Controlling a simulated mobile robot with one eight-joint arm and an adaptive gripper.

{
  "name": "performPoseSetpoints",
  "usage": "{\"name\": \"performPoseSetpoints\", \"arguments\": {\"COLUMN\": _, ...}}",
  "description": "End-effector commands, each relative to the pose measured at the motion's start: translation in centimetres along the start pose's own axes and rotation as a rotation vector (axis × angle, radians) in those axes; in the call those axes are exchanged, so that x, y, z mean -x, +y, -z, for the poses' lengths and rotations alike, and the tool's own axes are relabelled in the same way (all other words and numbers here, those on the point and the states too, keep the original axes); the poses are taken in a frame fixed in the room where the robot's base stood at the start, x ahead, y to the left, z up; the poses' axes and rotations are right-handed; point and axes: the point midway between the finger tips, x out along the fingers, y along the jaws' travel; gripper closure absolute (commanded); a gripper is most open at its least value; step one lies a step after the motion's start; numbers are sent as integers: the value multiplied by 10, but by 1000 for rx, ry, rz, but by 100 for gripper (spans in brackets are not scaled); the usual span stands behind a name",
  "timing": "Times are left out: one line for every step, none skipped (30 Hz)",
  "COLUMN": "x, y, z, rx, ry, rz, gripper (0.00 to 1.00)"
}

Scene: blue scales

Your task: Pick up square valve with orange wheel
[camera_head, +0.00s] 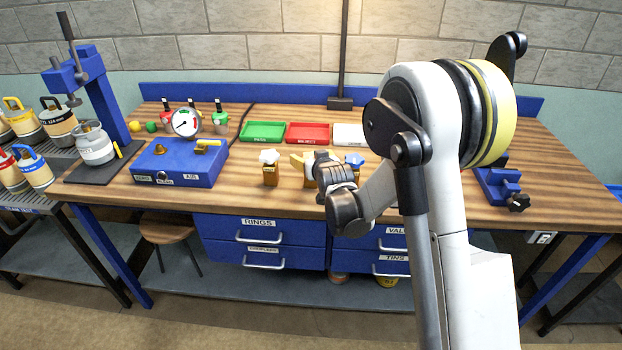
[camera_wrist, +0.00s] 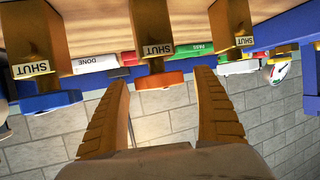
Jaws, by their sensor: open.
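The square valve with the orange wheel (camera_wrist: 160,80) is in the middle of the wrist view, its brass body (camera_wrist: 151,28) labelled SHUT. My gripper (camera_wrist: 162,86) is open, and its two ridged yellow fingers appear one on each side of the orange wheel. I cannot tell whether they touch it. In the head view my gripper (camera_head: 305,164) hides most of this valve on the workbench. A blue-wheeled valve (camera_wrist: 46,102) is to the left in the wrist view, and a white-wheeled valve (camera_head: 269,158) is to the left in the head view.
Green (camera_head: 263,131), red (camera_head: 307,132) and white (camera_head: 349,134) trays lie behind the valves. A blue test box (camera_head: 180,165) with a gauge stands to the left. The wooden bench (camera_head: 240,202) has bare room along its front edge.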

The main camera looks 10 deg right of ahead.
Motion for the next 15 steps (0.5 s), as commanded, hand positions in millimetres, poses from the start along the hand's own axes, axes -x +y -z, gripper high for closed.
{"name": "performPoseSetpoints", "arguments": {"x": -5, "y": 0, "z": -1, "rx": 0, "ry": 0, "rz": 0, "gripper": 22}}
{"name": "performPoseSetpoints", "arguments": {"x": -6, "y": 0, "z": 0, "rx": 0, "ry": 0, "rz": 0, "gripper": 22}}
{"name": "performPoseSetpoints", "arguments": {"x": -8, "y": 0, "z": 0, "rx": 0, "ry": 0, "rz": 0, "gripper": 22}}
{"name": "performPoseSetpoints", "arguments": {"x": -8, "y": 0, "z": 0, "rx": 0, "ry": 0, "rz": 0, "gripper": 22}}
{"name": "performPoseSetpoints", "arguments": {"x": -8, "y": 0, "z": 0, "rx": 0, "ry": 0, "rz": 0, "gripper": 22}}
{"name": "performPoseSetpoints", "arguments": {"x": -8, "y": 0, "z": 0, "rx": 0, "ry": 0, "rz": 0, "gripper": 22}}
{"name": "performPoseSetpoints", "arguments": {"x": -7, "y": 0, "z": 1, "rx": 0, "ry": 0, "rz": 0, "gripper": 22}}
{"name": "performPoseSetpoints", "arguments": {"x": -7, "y": 0, "z": 1, "rx": 0, "ry": 0, "rz": 0, "gripper": 22}}
{"name": "performPoseSetpoints", "arguments": {"x": -7, "y": 0, "z": 1, "rx": 0, "ry": 0, "rz": 0, "gripper": 22}}
{"name": "performPoseSetpoints", "arguments": {"x": -7, "y": 0, "z": 1, "rx": 0, "ry": 0, "rz": 0, "gripper": 30}}
{"name": "performPoseSetpoints", "arguments": {"x": -7, "y": 0, "z": 1, "rx": 0, "ry": 0, "rz": 0, "gripper": 39}}
{"name": "performPoseSetpoints", "arguments": {"x": -7, "y": 0, "z": 1, "rx": 0, "ry": 0, "rz": 0, "gripper": 51}}
{"name": "performPoseSetpoints", "arguments": {"x": -7, "y": 0, "z": 1, "rx": 0, "ry": 0, "rz": 0, "gripper": 61}}
{"name": "performPoseSetpoints", "arguments": {"x": -7, "y": 0, "z": 1, "rx": 0, "ry": 0, "rz": 0, "gripper": 70}}
{"name": "performPoseSetpoints", "arguments": {"x": -7, "y": 0, "z": 1, "rx": 0, "ry": 0, "rz": 0, "gripper": 82}}
